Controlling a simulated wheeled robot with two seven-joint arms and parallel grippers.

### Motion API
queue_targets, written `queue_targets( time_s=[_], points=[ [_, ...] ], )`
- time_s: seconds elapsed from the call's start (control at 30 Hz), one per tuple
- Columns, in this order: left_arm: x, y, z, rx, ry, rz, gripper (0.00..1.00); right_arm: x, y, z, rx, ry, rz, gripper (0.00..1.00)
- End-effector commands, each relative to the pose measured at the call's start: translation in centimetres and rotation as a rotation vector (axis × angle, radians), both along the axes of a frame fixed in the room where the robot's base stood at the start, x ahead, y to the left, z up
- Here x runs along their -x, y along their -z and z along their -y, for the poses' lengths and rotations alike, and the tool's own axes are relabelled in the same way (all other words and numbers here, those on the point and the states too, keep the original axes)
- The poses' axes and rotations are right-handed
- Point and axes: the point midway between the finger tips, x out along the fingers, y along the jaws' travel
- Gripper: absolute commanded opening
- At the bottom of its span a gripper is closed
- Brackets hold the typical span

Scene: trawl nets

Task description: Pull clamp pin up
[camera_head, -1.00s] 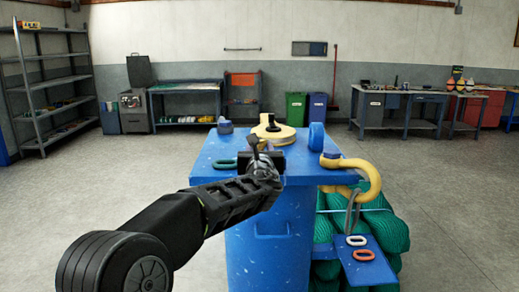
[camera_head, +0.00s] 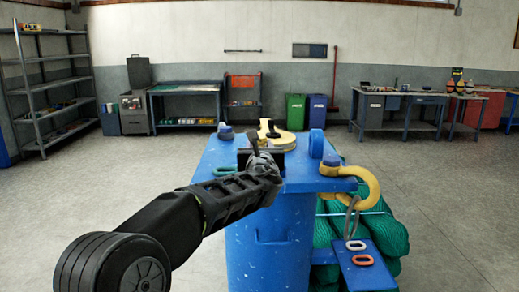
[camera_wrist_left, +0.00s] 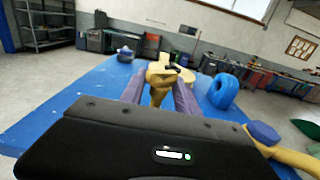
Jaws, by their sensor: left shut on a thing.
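The yellow clamp (camera_head: 289,137) sits on the blue table top (camera_head: 212,160), with a small black knob (camera_head: 273,130) on it. It also shows in the left wrist view (camera_wrist_left: 184,76), beyond my fingers. My left gripper (camera_head: 262,160) is over the near middle of the table, in front of the clamp. In the left wrist view its two purple-grey fingers (camera_wrist_left: 158,95) are on either side of a yellow piece, which I take as the clamp pin (camera_wrist_left: 158,90). The gripper is shut on it. The pin's lower end is hidden behind the gripper body. My right gripper is not in view.
A blue upright ring (camera_head: 316,144) stands right of the clamp. A yellow shackle (camera_head: 365,180) hangs over the right edge. A blue knob (camera_head: 225,131) is at the back left, a green link (camera_head: 225,170) at the left. Green netting (camera_head: 385,235) is bundled at the right.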

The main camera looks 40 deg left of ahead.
Motion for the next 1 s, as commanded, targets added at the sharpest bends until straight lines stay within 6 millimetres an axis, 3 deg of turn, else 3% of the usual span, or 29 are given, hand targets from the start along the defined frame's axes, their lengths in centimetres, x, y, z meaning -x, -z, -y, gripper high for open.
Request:
queue_targets(
  time_s=[0.23,0.27,0.33,0.67,1.0],
  points=[
    [0.1,-0.6,-0.1,-0.006,-0.003,0.009,0.00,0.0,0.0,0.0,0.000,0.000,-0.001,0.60],
    [0.1,-0.7,-0.1,-0.006,-0.003,0.009,0.39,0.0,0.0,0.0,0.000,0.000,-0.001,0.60],
    [0.1,-0.7,-0.1,-0.006,-0.003,0.011,0.44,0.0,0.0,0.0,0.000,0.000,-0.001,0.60],
    [0.3,-0.4,0.2,-0.003,-0.001,0.007,0.44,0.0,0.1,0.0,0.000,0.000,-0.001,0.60],
    [4.0,-0.3,3.0,-0.001,0.001,0.010,0.44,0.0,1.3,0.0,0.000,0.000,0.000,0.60]
  ],
)
